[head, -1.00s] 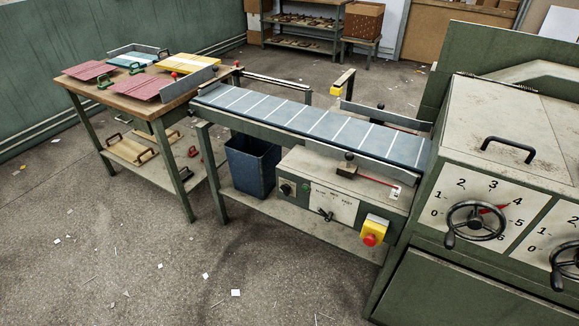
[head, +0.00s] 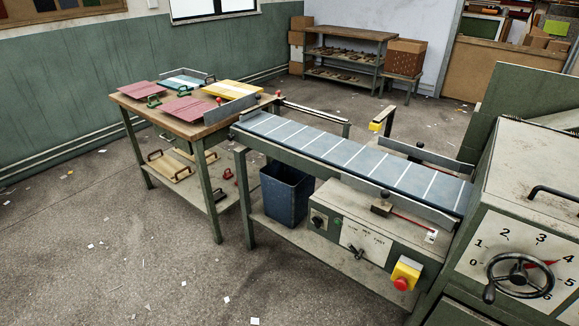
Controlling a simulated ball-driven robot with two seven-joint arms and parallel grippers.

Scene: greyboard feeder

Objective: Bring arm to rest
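Neither of my arms nor my grippers shows in the head view, so their pose and what they hold cannot be seen. The view holds the feeder's blue belt (head: 349,158) with white cross lines, sloping from the middle towards the machine at the right. A wooden-topped table (head: 187,127) stands at the belt's left end. On it lie red boards (head: 188,108), a yellow board (head: 233,89) and a light blue board (head: 186,80).
A dark blue bin (head: 285,193) stands under the belt's left end. A control box (head: 365,232) with a red stop button (head: 402,284) is below the belt. The green machine's handwheel (head: 519,277) is at the right. The floor at the lower left is open, with paper scraps.

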